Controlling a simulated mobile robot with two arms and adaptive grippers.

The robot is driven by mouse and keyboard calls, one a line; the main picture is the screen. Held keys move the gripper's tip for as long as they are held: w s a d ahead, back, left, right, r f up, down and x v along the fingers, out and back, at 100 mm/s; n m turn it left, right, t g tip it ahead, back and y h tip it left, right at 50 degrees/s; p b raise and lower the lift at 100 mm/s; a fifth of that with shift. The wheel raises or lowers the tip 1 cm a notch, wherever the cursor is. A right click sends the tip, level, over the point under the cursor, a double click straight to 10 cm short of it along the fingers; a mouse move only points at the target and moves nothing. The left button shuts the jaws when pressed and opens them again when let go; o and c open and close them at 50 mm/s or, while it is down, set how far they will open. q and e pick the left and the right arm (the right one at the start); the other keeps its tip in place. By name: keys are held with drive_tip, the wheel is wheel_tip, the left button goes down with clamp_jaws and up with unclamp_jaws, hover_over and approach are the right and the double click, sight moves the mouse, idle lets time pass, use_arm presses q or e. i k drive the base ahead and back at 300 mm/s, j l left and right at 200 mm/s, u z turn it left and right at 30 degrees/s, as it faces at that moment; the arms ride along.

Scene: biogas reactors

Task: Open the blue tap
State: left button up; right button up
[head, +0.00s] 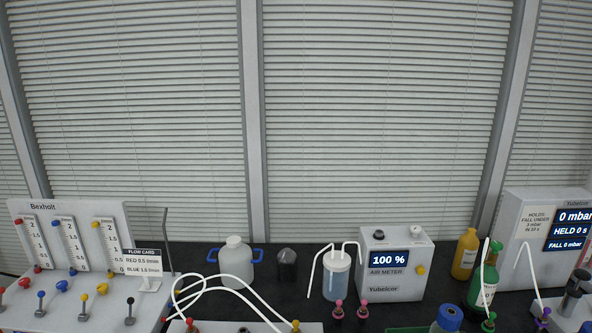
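The white Bexholt flow panel (82,212) stands at the left. It carries three scaled columns with a red, a blue and a yellow knob near their tops; the blue knob (57,222) is on the middle one. On its sloped base, a small upright blue-topped lever (41,295) stands among red, yellow and black-topped ones. Blue, red and yellow round knobs sit behind them; the blue round knob (62,286) is in the middle. I cannot tell which blue part is the tap, or whether it is open. Neither of my grippers is in view.
A flow card (146,262) reads red 0.5, blue 1.5 l/min. A white bottle (236,262), a liquid-filled jar (336,277), an air meter (397,264) reading 100 % and a green bottle (482,285) crowd the dark bench. White tubes (190,290) loop across the front.

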sight(42, 294)
drive_tip(key=j+u, duration=0.1)
drive_tip(key=u, duration=1.4)
drive_tip(key=i+j+z, duration=0.1)
drive_tip(key=z, duration=0.35)
drive_tip(key=i+j+z, duration=0.1)
drive_tip(key=z, duration=0.35)
drive_tip(key=i+j+z, duration=0.1)
drive_tip(key=j+z, duration=0.15)
drive_tip(key=j, duration=0.8)
drive_tip(key=j+z, duration=0.3)
drive_tip(key=j, duration=0.8)
